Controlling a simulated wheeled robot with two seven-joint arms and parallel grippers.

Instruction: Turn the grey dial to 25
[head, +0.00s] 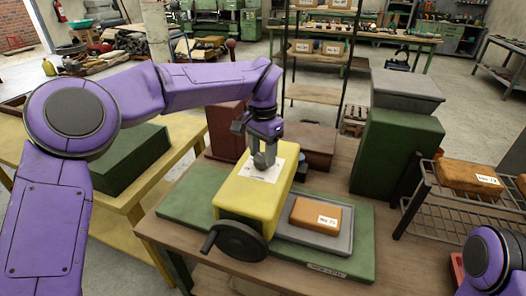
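A yellow machine (240,212) stands on a green base (340,262) on the wooden table, with a white scale sheet (250,171) on its top. My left gripper (264,158) points straight down over this sheet, at the grey dial (264,161). The gripper largely hides the dial, so I cannot read its setting. The fingers are at the dial, but I cannot tell whether they are closed on it. Of my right arm, only a purple part shows at the lower right, and its gripper is out of view.
A black handwheel (238,241) is on the machine's front. A grey tray (325,240) beside it holds an orange labelled block (316,215). A green box (396,150) stands behind at right. A wire rack (450,205) with orange blocks is at far right.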

